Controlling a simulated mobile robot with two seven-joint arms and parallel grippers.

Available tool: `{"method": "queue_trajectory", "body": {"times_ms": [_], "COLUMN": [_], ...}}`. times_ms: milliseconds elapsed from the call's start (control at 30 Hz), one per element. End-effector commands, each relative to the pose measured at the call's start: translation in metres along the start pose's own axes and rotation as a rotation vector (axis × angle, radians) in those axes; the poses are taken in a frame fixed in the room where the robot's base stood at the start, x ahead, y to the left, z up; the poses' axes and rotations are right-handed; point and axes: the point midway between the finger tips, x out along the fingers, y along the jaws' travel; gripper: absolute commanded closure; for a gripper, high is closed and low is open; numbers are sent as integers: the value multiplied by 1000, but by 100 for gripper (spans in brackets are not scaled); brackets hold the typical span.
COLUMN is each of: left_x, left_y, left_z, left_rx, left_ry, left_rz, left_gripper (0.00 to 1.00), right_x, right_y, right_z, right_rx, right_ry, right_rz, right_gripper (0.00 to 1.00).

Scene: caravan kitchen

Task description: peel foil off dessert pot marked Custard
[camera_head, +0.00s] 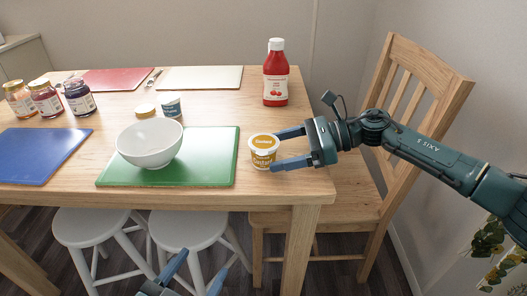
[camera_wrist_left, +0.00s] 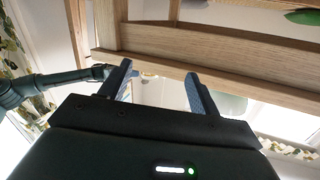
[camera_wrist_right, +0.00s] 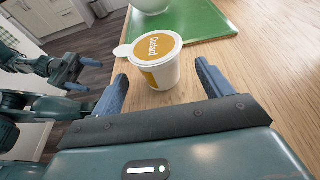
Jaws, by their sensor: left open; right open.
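The dessert pot marked Custard (camera_head: 264,151) stands upright on the table, just right of the green board. Its yellow-and-white foil lid is on, and a white tab sticks out to the left in the right wrist view (camera_wrist_right: 157,47). My right gripper (camera_head: 275,149) is open, with its fingers reaching to either side of the pot; whether they touch it I cannot tell. My left gripper (camera_head: 198,272) is open and empty, low in front of the table edge. The left wrist view looks up at the table's wooden underside (camera_wrist_left: 200,47).
A white bowl (camera_head: 150,143) sits on the green board (camera_head: 212,165). A red ketchup bottle (camera_head: 275,75) is at the back right, jars (camera_head: 47,97) at the left. A wooden chair (camera_head: 345,190) and white stools (camera_head: 188,232) stand close by.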

Motion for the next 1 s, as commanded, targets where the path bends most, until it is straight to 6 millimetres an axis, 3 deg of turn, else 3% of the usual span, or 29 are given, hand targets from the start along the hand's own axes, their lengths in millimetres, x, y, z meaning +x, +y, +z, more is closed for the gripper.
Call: {"method": "queue_trajectory", "body": {"times_ms": [100,267,667,1000], "left_x": [2,2,2,2], "left_y": [2,3,4,4], "left_z": [2,0,-1,-1], "left_rx": [15,26,29,29], "left_ry": [42,73,86,85], "left_rz": [2,4,5,5], "left_gripper": [38,38,38,38], "right_x": [16,27,31,31], "right_y": [1,0,0,0], "right_z": [-3,-2,-1,-2], "right_rx": [0,0,1,1], "right_ry": [-1,-1,0,0], "right_rz": [2,0,-1,0], "right_gripper": [21,21,21,48]}}
